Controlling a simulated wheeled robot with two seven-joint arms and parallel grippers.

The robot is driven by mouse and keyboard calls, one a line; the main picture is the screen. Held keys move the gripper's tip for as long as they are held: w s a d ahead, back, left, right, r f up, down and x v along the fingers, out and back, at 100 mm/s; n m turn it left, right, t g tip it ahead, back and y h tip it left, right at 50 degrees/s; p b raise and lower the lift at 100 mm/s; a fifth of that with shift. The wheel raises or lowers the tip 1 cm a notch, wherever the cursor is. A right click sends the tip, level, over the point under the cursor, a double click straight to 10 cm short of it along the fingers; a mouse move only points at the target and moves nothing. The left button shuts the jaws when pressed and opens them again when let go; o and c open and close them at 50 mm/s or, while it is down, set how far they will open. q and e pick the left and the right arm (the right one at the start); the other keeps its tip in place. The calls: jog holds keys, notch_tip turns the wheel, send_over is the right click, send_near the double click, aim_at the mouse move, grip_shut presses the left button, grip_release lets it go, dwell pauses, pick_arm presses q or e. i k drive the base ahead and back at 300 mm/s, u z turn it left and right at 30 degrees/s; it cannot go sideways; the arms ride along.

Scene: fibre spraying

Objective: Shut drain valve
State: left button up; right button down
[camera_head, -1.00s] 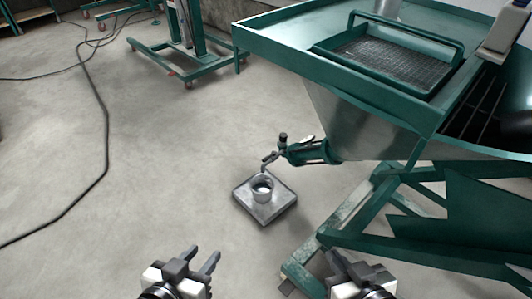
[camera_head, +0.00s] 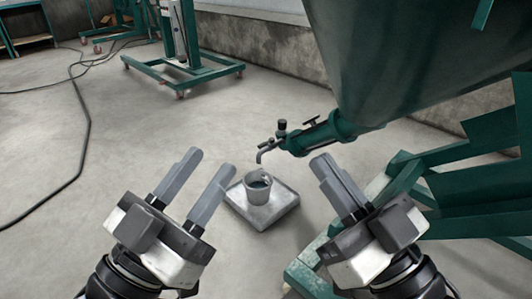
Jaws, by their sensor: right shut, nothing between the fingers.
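The drain valve (camera_head: 281,134) sits at the end of a green pipe (camera_head: 318,135) below the green hopper. It has a dark knob on top and a spout bent down on its left. A grey cup (camera_head: 257,190) stands under the spout on a square grey slab (camera_head: 267,212). My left gripper (camera_head: 211,178) is open and empty, in front and left of the cup. My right gripper (camera_head: 330,168) has its fingers together with nothing between them, right of the cup and below the pipe. Neither gripper touches the valve. I cannot tell the valve's position.
The hopper (camera_head: 390,55) hangs over the upper right. Its green frame (camera_head: 470,200) blocks the right side. A green wheeled stand (camera_head: 185,70) and a black cable (camera_head: 85,130) lie at the back left.

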aim_at(271, 140)
jog(key=u, duration=1.25)
jog(key=i, duration=2.65)
jog(key=z, duration=3.3)
jog(key=i, duration=0.5)
